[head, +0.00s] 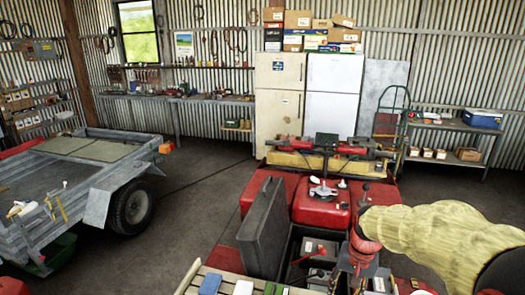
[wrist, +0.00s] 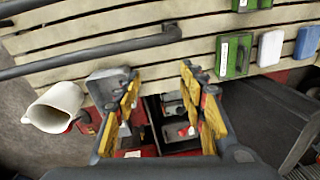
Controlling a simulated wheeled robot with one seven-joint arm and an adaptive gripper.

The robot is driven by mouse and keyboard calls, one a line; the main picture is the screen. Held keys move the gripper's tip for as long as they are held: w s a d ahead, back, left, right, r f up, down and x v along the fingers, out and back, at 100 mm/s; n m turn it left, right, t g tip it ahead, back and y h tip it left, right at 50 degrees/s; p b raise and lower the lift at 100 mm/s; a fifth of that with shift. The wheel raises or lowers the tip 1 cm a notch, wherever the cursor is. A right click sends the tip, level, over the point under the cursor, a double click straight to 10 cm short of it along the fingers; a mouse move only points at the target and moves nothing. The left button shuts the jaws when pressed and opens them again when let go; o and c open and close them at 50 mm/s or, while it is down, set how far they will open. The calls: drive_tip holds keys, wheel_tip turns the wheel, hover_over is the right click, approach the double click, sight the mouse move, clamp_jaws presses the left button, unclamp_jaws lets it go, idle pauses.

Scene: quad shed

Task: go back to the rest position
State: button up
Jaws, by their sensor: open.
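My gripper (wrist: 160,74) is open in the wrist view, with nothing between its yellow-and-dark fingers. It hangs over the edge of a slatted rack and an open compartment (wrist: 180,135) with small items inside. In the head view my arm, in a pale yellow sleeve, reaches in from the right. My gripper (head: 361,250) points down there above the red quad's open box. Its fingertips are hard to make out in that view.
An upright dark case lid (head: 262,228) stands left of the box. The slatted rack (wrist: 80,48) carries green, white and blue items. A white mug-like container (wrist: 55,108) is left of the fingers. A trailer (head: 85,185) stands left; open floor (head: 195,185) lies between.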

drive_tip(key=s+a+r+n+t+b, duration=0.1)
drive_tip(key=s+r, duration=0.3)
drive_tip(key=s, duration=0.7)
drive_tip(key=s+a+r+n+t+b, duration=0.2)
drive_tip(key=s+r, duration=0.3)
drive_tip(key=s, duration=0.5)
drive_tip(key=shift+s+a+n+t+h, duration=0.35)
drive_tip(key=shift+a+n+t, duration=0.15)
drive_tip(key=shift+n+t, duration=0.3)
